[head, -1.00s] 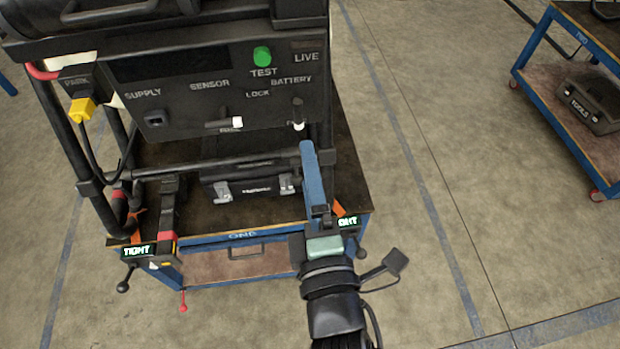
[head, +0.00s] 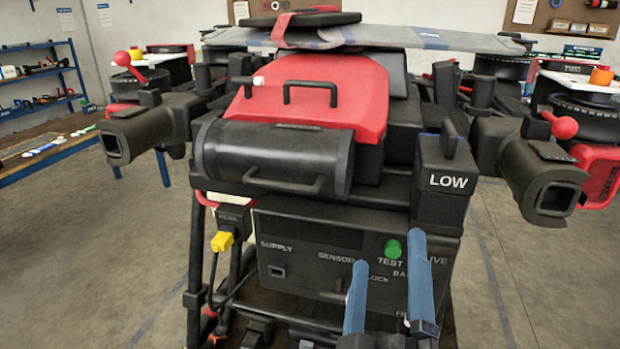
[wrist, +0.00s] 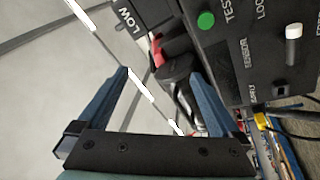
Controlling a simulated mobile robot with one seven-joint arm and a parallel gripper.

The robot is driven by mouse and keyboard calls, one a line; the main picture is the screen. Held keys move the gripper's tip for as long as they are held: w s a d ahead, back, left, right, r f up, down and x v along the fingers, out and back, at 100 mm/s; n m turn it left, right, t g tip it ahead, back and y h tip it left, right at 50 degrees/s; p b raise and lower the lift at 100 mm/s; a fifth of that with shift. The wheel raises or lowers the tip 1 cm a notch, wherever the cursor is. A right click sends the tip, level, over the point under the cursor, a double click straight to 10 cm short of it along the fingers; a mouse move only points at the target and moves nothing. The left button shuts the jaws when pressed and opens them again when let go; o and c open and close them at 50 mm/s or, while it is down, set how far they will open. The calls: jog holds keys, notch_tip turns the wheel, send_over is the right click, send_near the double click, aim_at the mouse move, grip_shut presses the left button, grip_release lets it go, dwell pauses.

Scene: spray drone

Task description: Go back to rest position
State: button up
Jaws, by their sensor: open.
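My gripper (head: 390,250) is open and empty, its two blue fingers pointing up in front of the drone's dark control panel (head: 300,250). In the wrist view, my gripper (wrist: 159,73) also shows spread fingers with nothing between them. The panel (wrist: 235,60) lies to their right in that view. A green TEST button (head: 392,250) shows between and behind the fingers in the head view. The fingers partly cover the panel's lettering and lower switches. I cannot tell how far the fingers are from the panel.
The drone has a red top cover (head: 335,85), a black tank (head: 270,155) and a black box marked LOW (head: 448,182). Dark nozzle-like arms stick out at left (head: 135,130) and right (head: 545,185). A workbench (head: 45,140) stands at far left. Open floor (head: 110,245) lies at left.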

jog(key=s+a+r+m+t+y, duration=0.1)
jog(key=s+a+r+m+t, duration=0.1)
jog(key=r, duration=0.8)
jog(key=s+a+r+m+t+y+p, duration=0.1)
jog(key=s+a+r+m+t+y, duration=0.1)
jog(key=r, duration=0.8)
jog(key=s+a+r+m+t+y, duration=0.1)
jog(key=a+r+m, duration=0.3)
jog(key=r, duration=0.6)
jog(key=shift+s+a+m+t, duration=0.35)
jog(key=shift+s+t, duration=0.1)
jog(key=shift+t, duration=0.35)
